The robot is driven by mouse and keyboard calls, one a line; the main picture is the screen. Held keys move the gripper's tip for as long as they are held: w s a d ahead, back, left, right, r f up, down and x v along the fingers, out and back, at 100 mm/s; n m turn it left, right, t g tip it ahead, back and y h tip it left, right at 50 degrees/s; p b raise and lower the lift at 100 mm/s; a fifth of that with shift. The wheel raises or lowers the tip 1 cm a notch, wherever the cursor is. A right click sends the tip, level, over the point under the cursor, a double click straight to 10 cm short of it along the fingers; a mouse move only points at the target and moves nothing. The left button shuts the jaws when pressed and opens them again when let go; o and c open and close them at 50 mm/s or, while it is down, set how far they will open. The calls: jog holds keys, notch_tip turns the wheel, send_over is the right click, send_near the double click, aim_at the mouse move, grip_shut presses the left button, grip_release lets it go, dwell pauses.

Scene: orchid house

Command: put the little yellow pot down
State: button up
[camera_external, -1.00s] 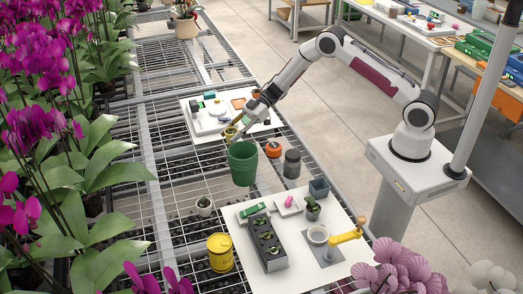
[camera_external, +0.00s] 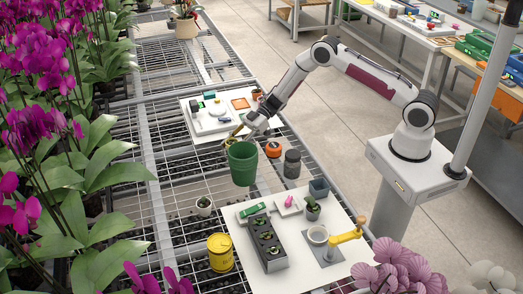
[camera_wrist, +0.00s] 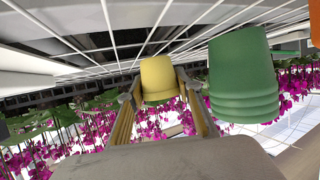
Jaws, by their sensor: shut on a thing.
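The little yellow pot (camera_wrist: 158,78) is between the two fingers of my gripper (camera_wrist: 157,103) in the wrist view, and the fingers are shut on it. In the outside view my gripper (camera_external: 236,133) is just behind the stack of green pots (camera_external: 242,164), and the yellow pot is small and mostly hidden there. In the wrist view the green pots (camera_wrist: 242,72) stand to the right of the yellow pot, with a narrow gap in the picture. I cannot tell how high the yellow pot is above the bench.
The wire mesh bench (camera_external: 185,190) has free room left of the green pots. An orange pot (camera_external: 273,149) and a dark jar (camera_external: 292,163) stand to their right. A white board (camera_external: 214,136) with small items lies behind. A yellow tin (camera_external: 220,252) stands in front.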

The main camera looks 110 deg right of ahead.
jog(key=shift+f, duration=0.8)
jog(key=shift+f, duration=0.15)
jog(key=o, duration=1.2)
jog(key=shift+r, duration=0.2)
jog(key=v, duration=1.2)
jog(key=shift+d+f, duration=0.1)
